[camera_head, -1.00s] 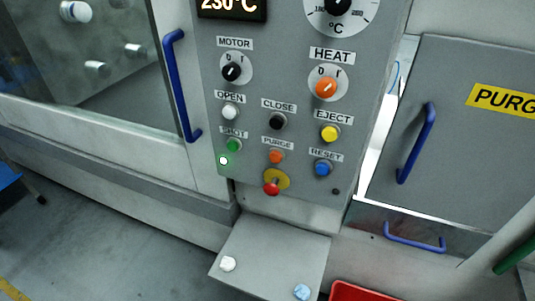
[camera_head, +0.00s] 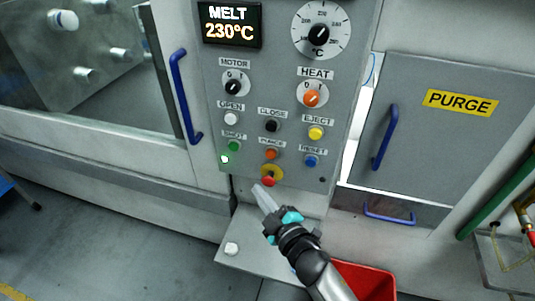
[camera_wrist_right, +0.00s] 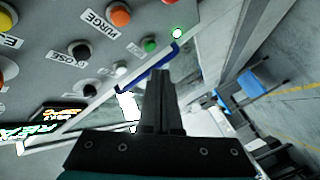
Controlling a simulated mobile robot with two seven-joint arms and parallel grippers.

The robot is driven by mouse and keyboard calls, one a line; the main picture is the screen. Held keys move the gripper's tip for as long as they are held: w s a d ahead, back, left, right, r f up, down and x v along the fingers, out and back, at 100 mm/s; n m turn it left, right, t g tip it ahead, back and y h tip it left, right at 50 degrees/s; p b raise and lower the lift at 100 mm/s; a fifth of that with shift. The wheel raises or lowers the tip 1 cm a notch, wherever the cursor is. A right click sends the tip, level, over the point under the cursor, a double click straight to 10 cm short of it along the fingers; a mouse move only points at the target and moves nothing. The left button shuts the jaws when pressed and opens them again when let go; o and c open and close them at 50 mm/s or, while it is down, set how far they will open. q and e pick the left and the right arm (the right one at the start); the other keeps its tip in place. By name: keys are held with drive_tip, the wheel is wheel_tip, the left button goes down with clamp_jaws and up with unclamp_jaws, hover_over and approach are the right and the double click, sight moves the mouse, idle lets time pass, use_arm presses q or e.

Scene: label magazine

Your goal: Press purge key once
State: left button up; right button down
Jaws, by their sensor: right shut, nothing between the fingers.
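The orange purge key (camera_head: 271,154) sits on the grey control panel (camera_head: 212,100) under a PURGE label, between the green shot key (camera_head: 234,146) and the blue reset key (camera_head: 310,160). It also shows in the right wrist view (camera_wrist_right: 119,15), near the top edge. My right gripper (camera_head: 259,189) is shut and empty, in front of the panel's lower edge. Its tips appear below and left of the purge key, near the red emergency button (camera_head: 268,181); their distance from the panel is unclear. In the right wrist view the closed fingers (camera_wrist_right: 158,74) point away from the purge key. My left gripper is out of view.
Above are the black close key (camera_head: 271,126), yellow eject key (camera_head: 316,132) and orange heat knob (camera_head: 312,98). A small shelf (camera_head: 240,265) juts out below the panel, with a red bin (camera_head: 372,281) beside it. Blue door handles (camera_head: 185,97) stick out nearby.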

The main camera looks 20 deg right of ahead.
sight(271, 154)
drive_tip(key=shift+r, duration=0.2)
drive_tip(key=w+d, duration=0.5)
drive_tip(key=w, duration=0.2)
drive_tip(key=shift+w+b, duration=0.15)
drive_tip(key=shift+b, duration=0.3)
drive_tip(key=shift+w, duration=0.15)
idle(1.9)
drive_tip(key=shift+w+d, duration=0.2)
drive_tip(key=shift+w, duration=0.05)
drive_tip(key=shift+w+d, duration=0.25)
drive_tip(key=shift+w, duration=0.1)
idle(1.0)
drive_tip(key=shift+s, duration=0.1)
drive_tip(key=shift+s+a, duration=0.45)
drive_tip(key=shift+s, duration=0.2)
